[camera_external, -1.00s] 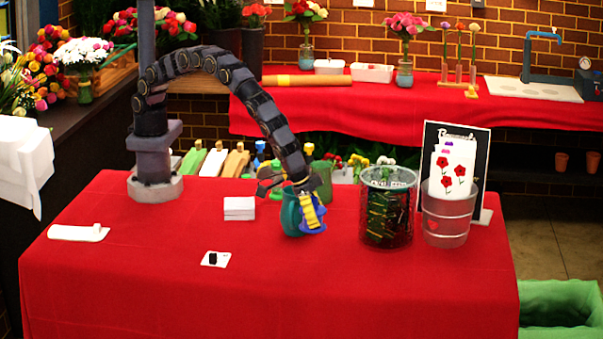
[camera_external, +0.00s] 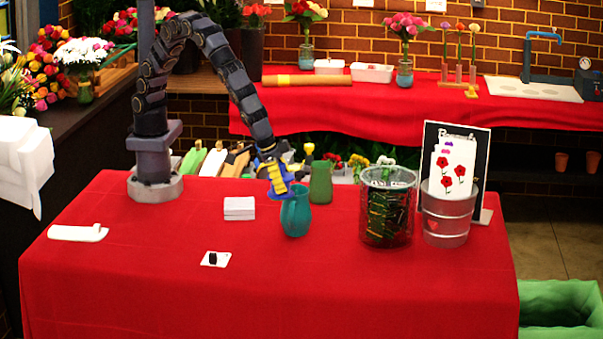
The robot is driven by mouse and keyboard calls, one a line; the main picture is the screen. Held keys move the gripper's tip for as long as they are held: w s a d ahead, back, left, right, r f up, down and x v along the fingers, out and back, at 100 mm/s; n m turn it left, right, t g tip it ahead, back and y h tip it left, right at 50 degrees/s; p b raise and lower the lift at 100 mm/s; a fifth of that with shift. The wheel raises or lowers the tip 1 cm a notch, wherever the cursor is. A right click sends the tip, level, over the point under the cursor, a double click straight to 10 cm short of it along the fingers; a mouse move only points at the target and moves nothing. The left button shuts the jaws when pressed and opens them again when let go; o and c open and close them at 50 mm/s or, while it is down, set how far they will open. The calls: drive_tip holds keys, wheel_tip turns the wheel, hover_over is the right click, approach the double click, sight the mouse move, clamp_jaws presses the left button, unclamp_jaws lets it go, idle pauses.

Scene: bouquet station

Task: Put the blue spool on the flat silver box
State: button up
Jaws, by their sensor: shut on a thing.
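The blue spool (camera_external: 279,187), with a yellow band wound on it, is held tilted in my gripper (camera_external: 271,172). My gripper is shut on it; the fingers are small and partly hidden. The spool appears to be above the table, just up and left of the teal pitcher (camera_external: 296,214); I cannot tell whether it touches the rim. The flat silver box (camera_external: 239,208), pale and closed, sits on the red table to the lower left of the spool. Nothing lies on its top.
A green vase (camera_external: 321,187) stands behind the teal pitcher. A wire basket (camera_external: 387,207) and a metal bucket (camera_external: 447,217) stand on the right. A white card (camera_external: 215,259) with a black item lies in front. The red cloth (camera_external: 150,270) at front left is mostly clear.

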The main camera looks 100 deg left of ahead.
sight(283, 164)
wheel_tip(283, 164, up, 4)
drive_tip(key=shift+s+a+r, duration=0.15)
drive_tip(key=shift+r, duration=0.1)
drive_tip(key=s+a+n+g+y, duration=0.4)
drive_tip(key=s+a+n, duration=1.1)
drive_tip(key=a+n, duration=0.25)
drive_tip(key=shift+w+d+f, duration=0.1)
drive_tip(key=shift+d+f, duration=0.05)
drive_tip(key=shift+f, duration=3.55)
drive_tip(key=shift+w+d+f, duration=0.1)
drive_tip(key=shift+f, duration=3.6)
drive_tip(key=shift+f, duration=0.15)
drive_tip(key=o, duration=1.2)
drive_tip(key=shift+c, duration=0.2)
